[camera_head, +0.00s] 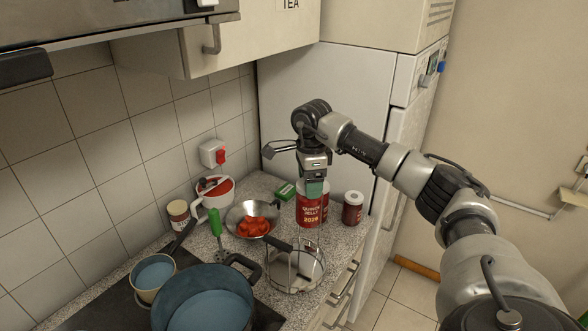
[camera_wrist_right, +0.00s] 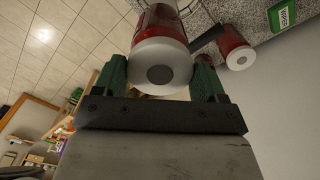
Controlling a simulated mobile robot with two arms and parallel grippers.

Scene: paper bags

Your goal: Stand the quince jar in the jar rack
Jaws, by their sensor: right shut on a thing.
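The quince jar (camera_head: 311,212) is red with a label reading quince jelly, and has a pale lid that shows in the wrist view (camera_wrist_right: 160,66). My right gripper (camera_head: 313,187) comes down from above, its green fingers on both sides of the jar's top, shut on it. The jar looks upright; whether its base touches the counter I cannot tell. The jar rack (camera_head: 293,268), a round wire frame, stands in front of the jar, nearer the head camera. Part of the rack shows at the top of the wrist view. My left gripper is not in view.
A smaller dark red jar (camera_head: 352,208) stands right of the quince jar, near the counter's edge. A green box (camera_head: 285,190) lies behind. A steel pan with red pieces (camera_head: 253,226) and a blue pot (camera_head: 203,298) crowd the left. The fridge closes off the back.

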